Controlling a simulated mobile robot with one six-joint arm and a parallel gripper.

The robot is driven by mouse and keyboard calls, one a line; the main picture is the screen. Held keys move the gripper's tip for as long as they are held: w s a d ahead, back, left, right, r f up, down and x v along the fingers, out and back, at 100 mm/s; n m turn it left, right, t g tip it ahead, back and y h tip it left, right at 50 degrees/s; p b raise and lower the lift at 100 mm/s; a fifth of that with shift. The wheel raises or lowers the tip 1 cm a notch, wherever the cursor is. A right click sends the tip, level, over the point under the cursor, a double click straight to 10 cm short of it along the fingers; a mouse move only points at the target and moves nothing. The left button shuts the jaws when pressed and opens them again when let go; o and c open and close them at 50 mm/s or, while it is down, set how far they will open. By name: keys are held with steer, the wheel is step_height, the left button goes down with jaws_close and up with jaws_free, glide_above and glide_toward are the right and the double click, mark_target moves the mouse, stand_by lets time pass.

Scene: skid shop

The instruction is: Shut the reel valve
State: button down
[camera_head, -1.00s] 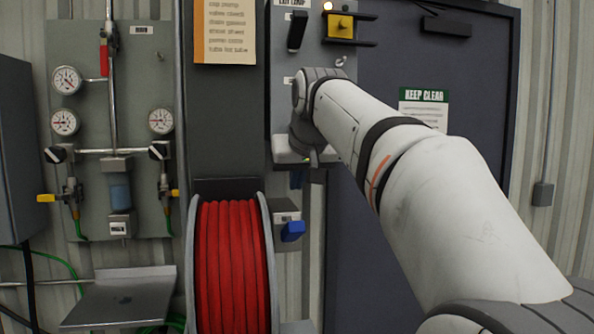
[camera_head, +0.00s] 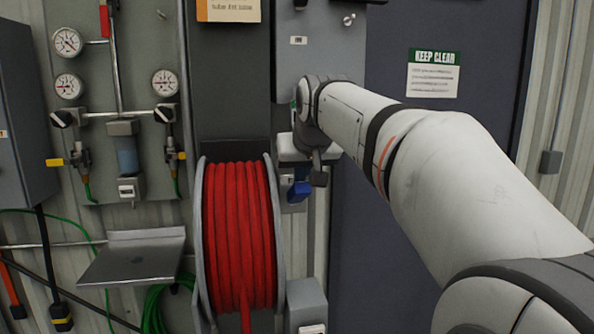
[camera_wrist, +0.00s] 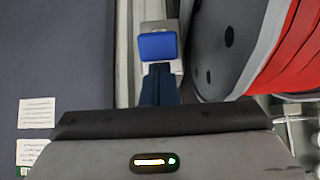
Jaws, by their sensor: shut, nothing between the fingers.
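The reel valve's blue handle (camera_head: 299,192) shows on a small grey mount just right of the hose reel, partly hidden by my arm's end. In the wrist view the blue handle (camera_wrist: 158,46) lies straight ahead of the fingertips, its flat blue face in view. My gripper (camera_head: 300,176) points down just above the handle. In the wrist view my gripper (camera_wrist: 158,70) has its dark fingers shut together and empty. The tips look very close to the handle; I cannot tell whether they touch it.
The reel of red hose (camera_head: 238,235) stands close to the handle's left. A grey shelf (camera_head: 135,257) and a gauge panel (camera_head: 118,100) are further left. A dark door with a KEEP CLEAR sign (camera_head: 434,73) is behind my arm. A grey box (camera_head: 306,305) is below the handle.

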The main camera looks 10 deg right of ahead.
steer(key=shift+s+d+f+b, duration=0.1)
steer(key=shift+f+b, duration=0.1)
steer(key=shift+b, duration=0.15)
steer(key=shift+s+f+b, duration=0.1)
steer(key=shift+f+b, duration=0.05)
steer(key=shift+b, duration=0.3)
steer(key=shift+s+t, duration=0.1)
steer(key=shift+t, duration=0.2)
